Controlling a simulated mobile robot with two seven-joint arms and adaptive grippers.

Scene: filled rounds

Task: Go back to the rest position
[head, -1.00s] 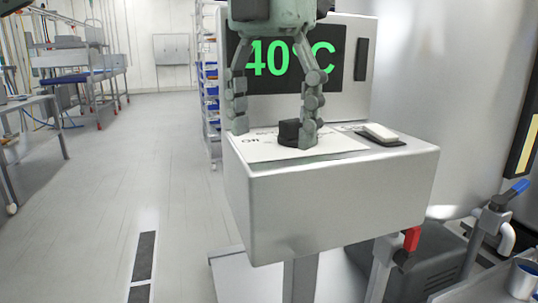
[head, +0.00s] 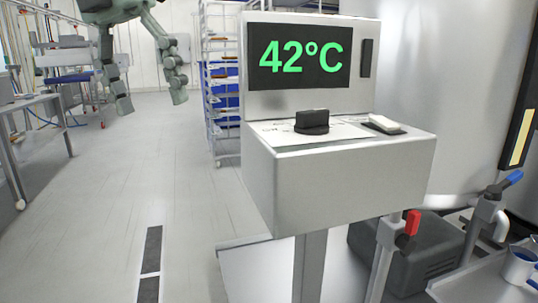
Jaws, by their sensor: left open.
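My left gripper (head: 150,97) is open and empty at the upper left of the head view, hanging over the aisle with its fingers spread and pointing down. It is to the left of the control box (head: 345,185) and clear of it. A black knob (head: 312,122) stands on the white label plate on top of the box. The green display (head: 300,57) behind it reads 42°C. A white rocker switch (head: 384,124) sits to the right of the knob. My right gripper is not in view.
A wire rack with blue bins (head: 223,90) stands behind the box. A large steel tank (head: 440,90) is at the right, with red-handled (head: 412,222) and blue-handled valves in front. A bench (head: 40,120) is at the left. The aisle floor (head: 110,200) is clear.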

